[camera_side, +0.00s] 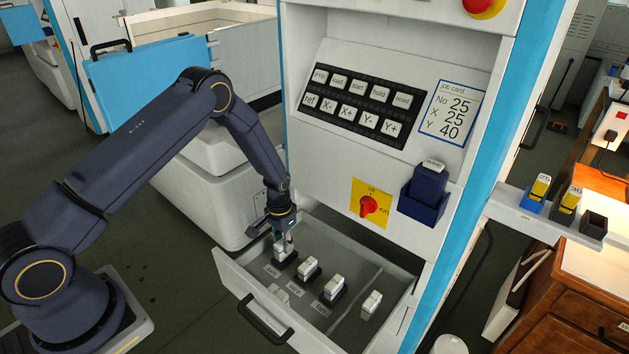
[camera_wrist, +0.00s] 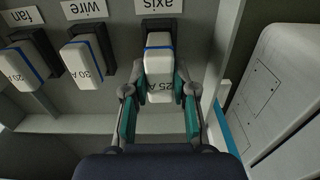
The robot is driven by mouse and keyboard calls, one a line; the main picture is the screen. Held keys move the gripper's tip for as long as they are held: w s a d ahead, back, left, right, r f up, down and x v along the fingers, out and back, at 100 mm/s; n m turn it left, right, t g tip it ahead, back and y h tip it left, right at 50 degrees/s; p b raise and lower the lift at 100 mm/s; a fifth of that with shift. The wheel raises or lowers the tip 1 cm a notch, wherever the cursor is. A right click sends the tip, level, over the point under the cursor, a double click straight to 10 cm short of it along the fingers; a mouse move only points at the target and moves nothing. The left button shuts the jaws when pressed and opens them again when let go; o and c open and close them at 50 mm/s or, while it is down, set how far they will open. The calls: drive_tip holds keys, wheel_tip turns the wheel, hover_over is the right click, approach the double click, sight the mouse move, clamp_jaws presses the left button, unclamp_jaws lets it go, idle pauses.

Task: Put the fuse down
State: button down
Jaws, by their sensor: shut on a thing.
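A white fuse (camera_wrist: 159,86) marked 25 A, with a blue band, is between my gripper's fingers (camera_wrist: 159,95) in the wrist view. My gripper (camera_side: 284,240) is shut on it from above, over the left end of the open drawer (camera_side: 237,283) in the side view. The fuse is at the black holder (camera_wrist: 158,41) by the "axis" label (camera_wrist: 158,6); I cannot tell whether it is fully seated.
Another white fuse (camera_side: 371,304) is in the drawer's right compartment, past a divider. A red rotary switch (camera_side: 369,206) and a blue box (camera_side: 424,205) are on the cabinet front above. A shelf (camera_side: 516,208) at right bears yellow-topped blocks. The drawer handle (camera_side: 267,318) is in front.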

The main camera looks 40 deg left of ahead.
drive_tip(key=shift+f, duration=0.3)
drive_tip(key=c, duration=0.9)
unclamp_jaws()
drive_tip(key=shift+c, duration=0.2)
wheel_tip(320, 180, up, 26)
drive_tip(key=s+d+t, duration=0.1)
drive_tip(key=s+t, duration=0.1)
drive_tip(key=s, duration=0.1)
drive_tip(key=s+d+r+t, duration=0.1)
drive_tip(key=s+r, duration=0.6)
drive_tip(key=s, duration=0.4)
drive_tip(key=s+d+r+t, duration=0.1)
drive_tip(key=s+r+t, duration=0.1)
drive_tip(key=s+r, duration=0.6)
drive_tip(key=s, duration=0.2)
drive_tip(key=shift+s+r+t, duration=0.15)
drive_tip(key=shift+s+t, duration=0.15)
drive_tip(key=shift+s, duration=0.05)
